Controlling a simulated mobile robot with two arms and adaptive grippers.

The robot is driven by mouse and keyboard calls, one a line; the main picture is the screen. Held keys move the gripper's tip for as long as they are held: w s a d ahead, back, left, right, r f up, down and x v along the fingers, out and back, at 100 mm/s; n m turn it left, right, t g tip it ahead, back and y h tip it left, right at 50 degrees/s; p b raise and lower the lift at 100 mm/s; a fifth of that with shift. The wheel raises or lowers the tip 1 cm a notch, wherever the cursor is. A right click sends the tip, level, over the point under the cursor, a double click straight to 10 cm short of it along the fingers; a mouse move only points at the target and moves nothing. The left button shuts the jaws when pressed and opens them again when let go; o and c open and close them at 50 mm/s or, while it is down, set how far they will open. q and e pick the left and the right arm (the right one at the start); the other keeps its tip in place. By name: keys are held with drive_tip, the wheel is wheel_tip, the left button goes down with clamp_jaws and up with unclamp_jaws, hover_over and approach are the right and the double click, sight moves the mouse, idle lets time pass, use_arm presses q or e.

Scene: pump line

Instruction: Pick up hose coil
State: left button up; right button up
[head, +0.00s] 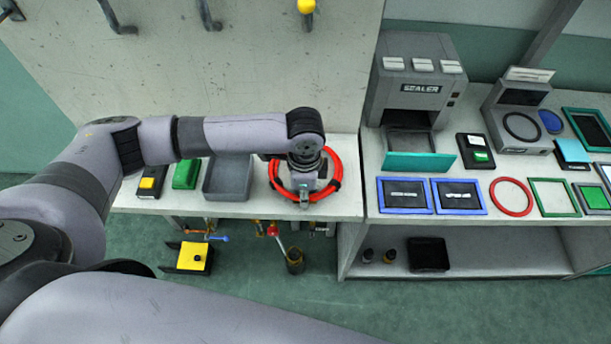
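The hose coil (274,179) is a red ring with dark bands, lying on the right part of the pale left bench. My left arm reaches in from the left, and its wrist is above the coil. My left gripper (304,194) points down over the coil and hides its middle and part of its ring. The fingertips are small and seen from above, so I cannot tell whether they are open, or touch or hold the coil. My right gripper is not in view.
A grey tray (229,178), a green box (186,173) and a black-yellow box (152,182) stand left of the coil. The right bench holds a sealer (415,82), framed pads and a thin red ring (511,181). A yellow-topped block (191,257) is below the left bench.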

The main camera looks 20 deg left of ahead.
use_arm(q)
clamp_jaws()
drive_tip(key=shift+r, duration=0.1)
wheel_tip(320, 180, up, 20)
drive_tip(key=b, duration=0.1)
drive_tip(key=shift+b, duration=0.3)
idle(0.8)
